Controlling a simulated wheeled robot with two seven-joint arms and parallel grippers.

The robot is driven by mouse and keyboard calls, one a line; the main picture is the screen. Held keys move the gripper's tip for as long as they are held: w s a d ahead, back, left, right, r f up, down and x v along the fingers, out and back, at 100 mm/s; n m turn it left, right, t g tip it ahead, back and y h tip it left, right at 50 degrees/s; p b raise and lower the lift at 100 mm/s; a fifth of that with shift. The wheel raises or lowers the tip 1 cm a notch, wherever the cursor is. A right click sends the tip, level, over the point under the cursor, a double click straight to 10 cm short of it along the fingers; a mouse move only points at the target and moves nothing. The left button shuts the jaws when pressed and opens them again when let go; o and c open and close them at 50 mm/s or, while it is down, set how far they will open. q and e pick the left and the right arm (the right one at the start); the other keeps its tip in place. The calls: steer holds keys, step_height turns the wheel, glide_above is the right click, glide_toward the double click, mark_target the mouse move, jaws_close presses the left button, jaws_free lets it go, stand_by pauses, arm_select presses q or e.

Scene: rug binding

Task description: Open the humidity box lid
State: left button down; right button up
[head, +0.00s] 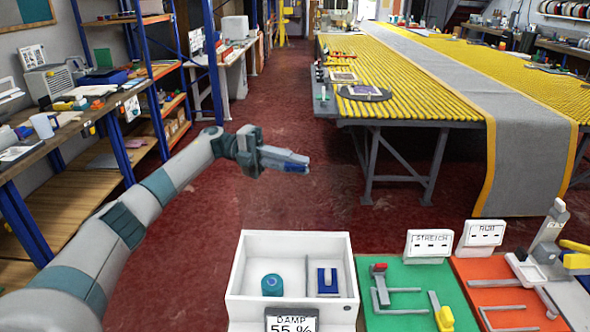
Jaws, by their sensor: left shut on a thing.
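The white humidity box (238,290) stands at the bottom centre with a "DAMP 55 %" label (291,322) on its front. Its top is uncovered and I look into two compartments. I cannot make out a separate lid. A teal round piece (272,285) lies in the left compartment and a blue piece (327,280) in the right one. My left gripper (302,163) is over the red floor, beyond the box and apart from it. It is shut on a small blue thing (292,166), mostly hidden by the fingers. My right gripper is not in view.
Right of the box lie a green mat (400,318) marked "STRETCH" and an orange mat (510,322) marked "RUB", with metal fixtures on them. A yellow-slatted table (400,105) with a grey runner stands farther back. Blue-framed shelves (112,150) line the left. Red floor lies between.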

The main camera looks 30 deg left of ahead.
arm_select(q)
steer(key=c, duration=1.8)
jaws_free()
steer(key=shift+o, duration=0.2)
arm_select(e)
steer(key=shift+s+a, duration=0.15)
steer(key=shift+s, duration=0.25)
arm_select(q)
steer(key=shift+a, duration=0.15)
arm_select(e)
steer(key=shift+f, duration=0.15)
